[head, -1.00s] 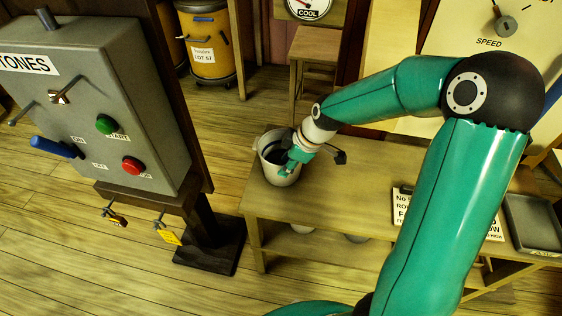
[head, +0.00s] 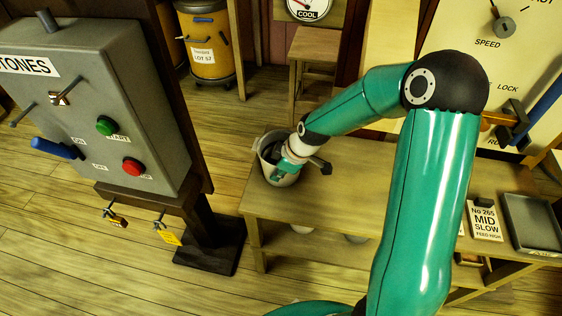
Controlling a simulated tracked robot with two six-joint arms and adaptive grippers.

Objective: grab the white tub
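The white tub (head: 268,150) stands upright near the left end of the wooden bench, with its mouth up. My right gripper (head: 303,171) is at the tub's right side, its arm reaching in from the right. Its fingers look spread: one lies over the tub's mouth and front wall, the other, dark one is to the right of the tub. The gripper covers the tub's right rim, and I cannot tell whether it touches the wall. My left gripper is out of view.
The wooden bench (head: 345,190) carries a "MID SLOW" card (head: 484,222) and a dark tray (head: 533,222) at right. A grey control box (head: 95,100) stands at left. A stool (head: 312,45) and a yellow drum (head: 212,55) are behind. Floor at lower left is clear.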

